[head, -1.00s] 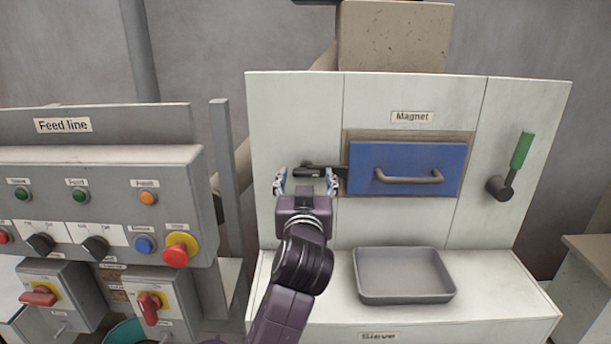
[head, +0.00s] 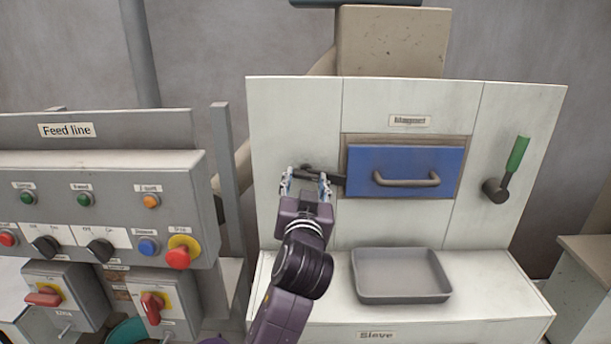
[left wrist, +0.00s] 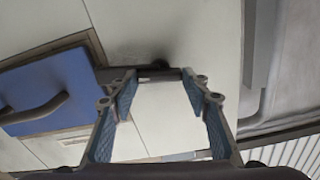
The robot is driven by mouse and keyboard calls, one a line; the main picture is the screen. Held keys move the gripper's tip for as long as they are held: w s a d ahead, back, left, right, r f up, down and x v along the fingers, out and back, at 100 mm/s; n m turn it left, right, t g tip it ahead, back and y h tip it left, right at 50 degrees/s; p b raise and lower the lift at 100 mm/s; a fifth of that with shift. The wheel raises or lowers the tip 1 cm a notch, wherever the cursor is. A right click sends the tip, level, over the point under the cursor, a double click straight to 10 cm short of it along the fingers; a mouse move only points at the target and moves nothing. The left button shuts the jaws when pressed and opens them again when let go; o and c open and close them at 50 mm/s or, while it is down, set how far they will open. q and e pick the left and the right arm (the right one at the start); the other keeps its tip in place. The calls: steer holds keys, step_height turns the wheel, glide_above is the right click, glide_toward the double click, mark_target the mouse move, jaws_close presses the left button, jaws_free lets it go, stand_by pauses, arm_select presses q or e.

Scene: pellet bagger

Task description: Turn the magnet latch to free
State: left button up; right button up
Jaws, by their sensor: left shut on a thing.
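The magnet latch (head: 329,178) is a dark bar on the pale panel, left of the blue magnet drawer (head: 406,159). It lies almost level, its right end at the drawer's left edge. My left gripper (head: 306,182) is shut on the latch, with one finger on each side. In the left wrist view the latch (left wrist: 157,72) shows as a dark piece between the fingertips, partly hidden by them. The blue drawer (left wrist: 62,78) is to the left there. My right gripper is not in view.
A green-handled lever (head: 517,155) is on the panel's right. A grey tray (head: 402,298) sits on the ledge below the drawer. The Feed line control box (head: 120,185), with buttons and knobs, stands at the left. A grey post (head: 228,190) rises between box and panel.

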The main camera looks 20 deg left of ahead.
arm_select(q)
steer(key=m+p, duration=0.3)
steer(key=shift+r+m, duration=0.15)
steer(key=shift+m, duration=0.15)
steer(key=m+p, duration=0.3)
steer(key=shift+m, duration=0.3)
steer(key=m+p, duration=0.3)
steer(key=m, duration=0.1)
steer(key=shift+m, duration=0.3)
steer(key=shift+m+p, duration=1.55)
steer(key=shift+m, duration=0.35)
steer(key=o, duration=0.9)
steer(key=shift+w, duration=0.1)
steer(key=shift+o, duration=1.3)
steer(key=shift+w+f, duration=0.1)
steer(key=shift+f, duration=0.15)
